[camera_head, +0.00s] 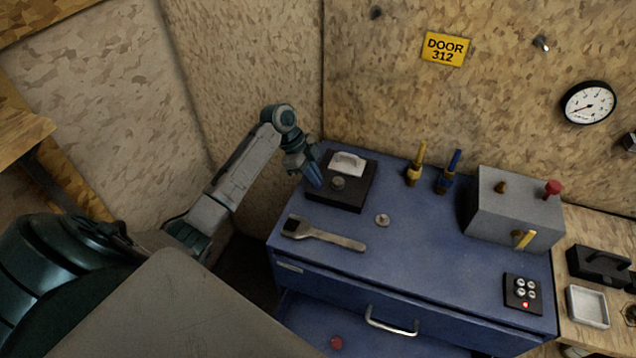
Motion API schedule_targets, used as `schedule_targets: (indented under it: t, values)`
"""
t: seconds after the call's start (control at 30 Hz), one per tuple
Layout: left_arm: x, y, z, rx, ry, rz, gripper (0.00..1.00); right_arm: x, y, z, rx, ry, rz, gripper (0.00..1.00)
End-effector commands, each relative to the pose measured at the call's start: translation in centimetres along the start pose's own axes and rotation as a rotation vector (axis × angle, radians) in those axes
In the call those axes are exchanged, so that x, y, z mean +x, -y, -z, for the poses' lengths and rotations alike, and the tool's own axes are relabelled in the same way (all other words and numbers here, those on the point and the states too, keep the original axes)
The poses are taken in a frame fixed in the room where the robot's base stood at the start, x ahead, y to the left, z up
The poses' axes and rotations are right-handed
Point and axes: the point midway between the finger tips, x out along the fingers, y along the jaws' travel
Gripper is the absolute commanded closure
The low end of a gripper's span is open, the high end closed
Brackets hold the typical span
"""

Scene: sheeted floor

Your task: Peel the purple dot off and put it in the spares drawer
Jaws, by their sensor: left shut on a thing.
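My left gripper (314,176) reaches in from the left, tilted down at the left edge of a black block (326,196) on the blue cabinet top. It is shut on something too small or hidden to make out. I see no purple dot anywhere in view. A white handled piece (347,162) and a round grey knob (338,183) sit on the black block. The blue cabinet (430,255) has a small label (289,267) and a metal handle (390,324) at its front. I cannot tell which part is the spares drawer. My right gripper is out of view.
A red disc (336,342) shows low at the front.

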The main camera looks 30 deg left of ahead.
Motion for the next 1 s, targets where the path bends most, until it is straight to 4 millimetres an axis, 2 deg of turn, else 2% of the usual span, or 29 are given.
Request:
schedule_targets:
  t: [1.0]
  values:
    - [-2.6,0.0,1.4,0.0,0.0,0.0,1.0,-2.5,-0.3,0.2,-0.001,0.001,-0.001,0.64]
